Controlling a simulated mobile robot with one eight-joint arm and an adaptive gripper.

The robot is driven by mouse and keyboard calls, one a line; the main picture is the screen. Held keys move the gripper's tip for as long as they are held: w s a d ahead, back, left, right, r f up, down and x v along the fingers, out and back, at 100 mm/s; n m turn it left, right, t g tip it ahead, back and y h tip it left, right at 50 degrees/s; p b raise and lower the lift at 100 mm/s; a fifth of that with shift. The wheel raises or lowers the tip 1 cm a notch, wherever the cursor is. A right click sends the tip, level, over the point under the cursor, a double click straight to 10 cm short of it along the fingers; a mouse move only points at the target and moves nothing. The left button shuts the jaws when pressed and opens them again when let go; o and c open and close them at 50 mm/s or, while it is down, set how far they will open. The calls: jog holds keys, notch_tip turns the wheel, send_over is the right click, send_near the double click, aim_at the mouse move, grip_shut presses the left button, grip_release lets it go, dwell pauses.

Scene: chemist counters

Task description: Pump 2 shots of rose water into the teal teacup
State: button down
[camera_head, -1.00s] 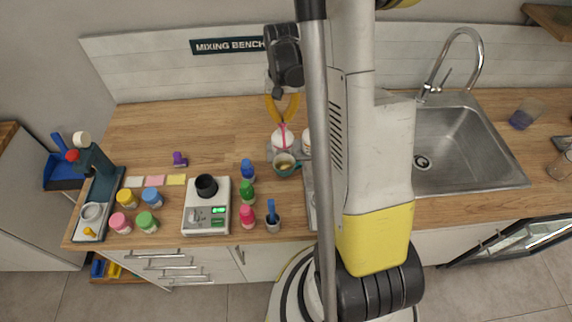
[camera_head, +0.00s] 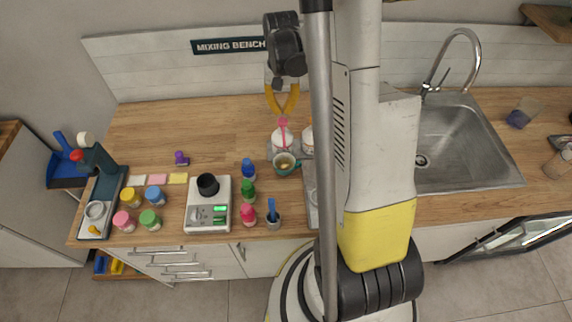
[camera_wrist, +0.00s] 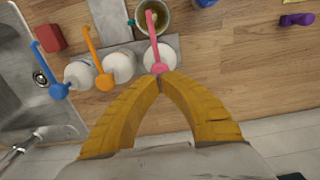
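A white bottle (camera_wrist: 164,55) with a pink pump head (camera_wrist: 157,68) stands in a row of pump bottles; it also shows in the head view (camera_head: 282,138). No label is readable. The teal teacup (camera_head: 284,164) stands just in front of it with some yellowish liquid inside. In the wrist view the pink spout reaches over the cup's rim (camera_wrist: 138,22). My gripper (camera_wrist: 160,80) has its yellow fingertips together right at the pink pump head, with nothing held between them; in the head view it is above the pump (camera_head: 283,117). Whether the tips touch the pump cannot be told.
Bottles with orange (camera_wrist: 103,82) and blue (camera_wrist: 59,90) pump heads stand close beside the pink one. A scale with a black cup (camera_head: 207,186), small bottles (camera_head: 248,190) and coloured jars (camera_head: 122,221) are to the left. A sink (camera_head: 460,150) is on the right.

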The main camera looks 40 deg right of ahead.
aim_at(282, 120)
jog(key=shift+f, duration=0.15)
jog(key=shift+f+b, duration=2.15)
jog(key=shift+f, duration=0.15)
jog(key=shift+r, duration=0.1)
jog(key=shift+r+p, duration=1.6)
jog(key=shift+r, duration=0.75)
notch_tip(282, 120, up, 6)
jog(key=p, duration=0.3)
jog(key=shift+p, duration=0.35)
